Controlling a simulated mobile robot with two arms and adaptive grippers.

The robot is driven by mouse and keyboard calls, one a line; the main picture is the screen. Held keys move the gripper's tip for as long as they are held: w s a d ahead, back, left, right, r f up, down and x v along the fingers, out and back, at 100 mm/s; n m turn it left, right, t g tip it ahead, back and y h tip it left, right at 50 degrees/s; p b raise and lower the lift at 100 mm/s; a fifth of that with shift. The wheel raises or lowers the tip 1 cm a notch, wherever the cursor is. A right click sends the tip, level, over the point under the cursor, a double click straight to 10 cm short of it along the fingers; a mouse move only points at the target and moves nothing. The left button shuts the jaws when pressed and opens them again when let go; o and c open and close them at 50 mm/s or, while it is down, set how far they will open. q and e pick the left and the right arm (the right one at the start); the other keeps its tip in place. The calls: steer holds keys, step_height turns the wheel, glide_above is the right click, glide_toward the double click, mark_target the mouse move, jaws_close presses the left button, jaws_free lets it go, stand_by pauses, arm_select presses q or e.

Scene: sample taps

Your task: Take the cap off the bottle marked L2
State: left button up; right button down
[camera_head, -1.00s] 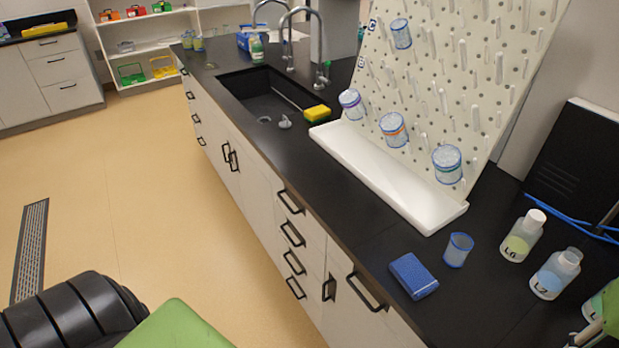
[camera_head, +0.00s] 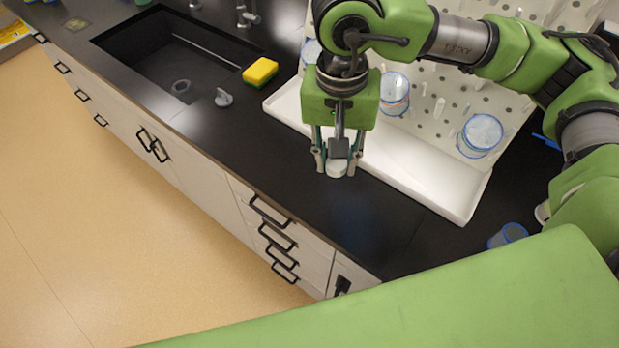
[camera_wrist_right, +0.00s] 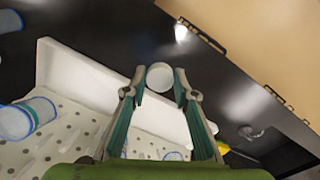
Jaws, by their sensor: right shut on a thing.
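My right gripper (camera_head: 337,166) is shut on a small round white cap (camera_head: 337,170), held above the black counter beside the front edge of the white tray. In the right wrist view the cap (camera_wrist_right: 160,77) sits between the fingertips of the gripper (camera_wrist_right: 158,88), with no bottle visible under it. The bottle marked L2 cannot be made out now; my right arm covers most of the bottle area. A pale bit of what may be a bottle (camera_head: 543,212) shows beside the arm at the right. My left gripper is not in view.
A white pegboard rack with a tray base (camera_head: 455,202) holds blue-rimmed beakers (camera_head: 481,133). A blue-rimmed cup (camera_head: 507,235) stands at the right. A sink (camera_head: 165,55) and a yellow sponge (camera_head: 260,71) lie left. The counter (camera_head: 300,180) left of the gripper is clear.

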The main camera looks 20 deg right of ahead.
steer(key=shift+s+a+f+m, duration=0.15)
steer(key=shift+a+m, duration=0.55)
steer(key=shift+a, duration=0.2)
steer(key=m, duration=0.1)
steer(key=m+p, duration=0.2)
steer(key=p, duration=0.4)
glide_above(289, 167)
steer(key=f, duration=0.5)
steer(key=s+f, duration=0.1)
steer(key=f, duration=0.2)
steer(key=shift+d+f, duration=0.15)
steer(key=shift+f, duration=0.15)
steer(key=shift+w+f, duration=0.55)
steer(key=shift+f, duration=0.15)
steer(key=shift+f+p, duration=0.95)
steer(key=shift+p, duration=0.2)
steer(key=shift+f, duration=0.55)
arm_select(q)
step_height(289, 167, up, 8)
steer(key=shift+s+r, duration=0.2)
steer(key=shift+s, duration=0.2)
